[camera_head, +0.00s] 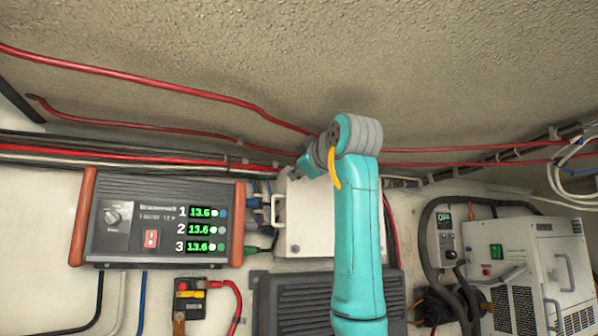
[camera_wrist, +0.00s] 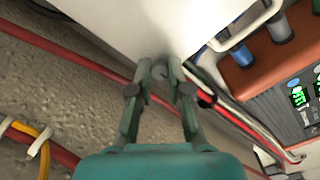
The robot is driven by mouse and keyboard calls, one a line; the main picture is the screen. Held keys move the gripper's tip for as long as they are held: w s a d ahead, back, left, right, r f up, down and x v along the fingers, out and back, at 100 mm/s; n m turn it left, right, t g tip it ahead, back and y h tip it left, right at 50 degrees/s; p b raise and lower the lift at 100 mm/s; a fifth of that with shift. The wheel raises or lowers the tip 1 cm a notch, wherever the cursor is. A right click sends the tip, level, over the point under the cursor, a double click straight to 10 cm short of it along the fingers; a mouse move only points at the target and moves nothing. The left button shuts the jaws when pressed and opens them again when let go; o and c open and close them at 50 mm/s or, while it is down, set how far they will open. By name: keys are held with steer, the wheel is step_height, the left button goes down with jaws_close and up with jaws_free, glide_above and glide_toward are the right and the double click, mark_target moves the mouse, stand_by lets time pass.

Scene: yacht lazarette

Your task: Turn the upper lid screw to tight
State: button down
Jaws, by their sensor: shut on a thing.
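A white box (camera_head: 308,222) with a lid is fixed to the wall, partly hidden behind my arm. My gripper (camera_head: 300,170) is at the upper left part of this box. In the wrist view my gripper (camera_wrist: 160,75) has its two fingers close together on the upper lid screw (camera_wrist: 159,71), a small grey piece mostly hidden between the fingertips. The white lid face (camera_wrist: 130,25) lies just beyond the fingertips. The screw's turn angle cannot be made out. A second round screw (camera_head: 295,249) shows low on the lid.
A charger (camera_head: 160,218) with green readouts hangs left of the box, with cables between them. Red cables (camera_head: 150,85) run above along the ceiling. A dark ribbed unit (camera_head: 285,300) sits below. A white machine (camera_head: 530,265) stands at right.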

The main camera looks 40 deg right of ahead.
steer(key=shift+m, duration=0.3)
steer(key=m, duration=1.7)
steer(key=shift+m, duration=0.3)
stand_by(0.4)
steer(key=c, duration=1.1)
jaws_free()
